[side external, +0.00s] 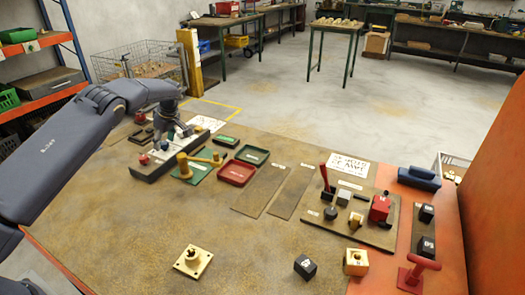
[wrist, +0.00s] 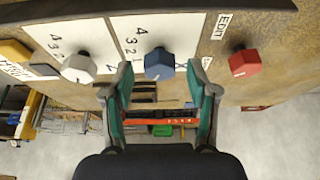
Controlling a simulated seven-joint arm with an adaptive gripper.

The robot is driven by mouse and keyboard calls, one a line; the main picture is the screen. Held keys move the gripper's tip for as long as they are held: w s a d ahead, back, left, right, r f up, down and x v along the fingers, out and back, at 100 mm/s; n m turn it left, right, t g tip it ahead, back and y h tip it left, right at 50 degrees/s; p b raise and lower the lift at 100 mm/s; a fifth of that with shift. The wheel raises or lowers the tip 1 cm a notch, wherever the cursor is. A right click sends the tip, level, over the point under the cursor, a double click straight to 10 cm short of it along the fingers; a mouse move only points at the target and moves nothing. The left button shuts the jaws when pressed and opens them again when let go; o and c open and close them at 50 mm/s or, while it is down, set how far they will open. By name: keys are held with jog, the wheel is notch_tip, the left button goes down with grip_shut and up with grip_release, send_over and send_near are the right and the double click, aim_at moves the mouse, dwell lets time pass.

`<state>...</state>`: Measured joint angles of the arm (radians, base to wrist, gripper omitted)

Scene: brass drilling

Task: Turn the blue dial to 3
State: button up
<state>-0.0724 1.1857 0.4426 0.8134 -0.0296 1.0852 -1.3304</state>
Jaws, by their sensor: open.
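The blue dial (wrist: 159,64) stands on a panel with a white number label (wrist: 135,35) reading 4, 3, 2 and 1 beside it. Its pointer setting is too small to read. My gripper (wrist: 160,72) is open. In the wrist view its two green-padded fingers stand left and right of the blue dial, with gaps on both sides. I cannot tell how deep they reach along it. In the side view my gripper (side external: 165,132) is low over the dial panel (side external: 150,172) and partly hides the dials.
A white dial (wrist: 78,67) with its own number label is left of the blue dial, and a red dial (wrist: 244,63) by an EDIT label is right. Green and red trays (side external: 237,173) lie beside the panel. The table's front middle (side external: 120,225) is mostly clear.

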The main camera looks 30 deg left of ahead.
jog(key=shift+a+f, duration=0.1)
jog(key=shift+f, duration=0.1)
grip_shut()
dwell(0.5)
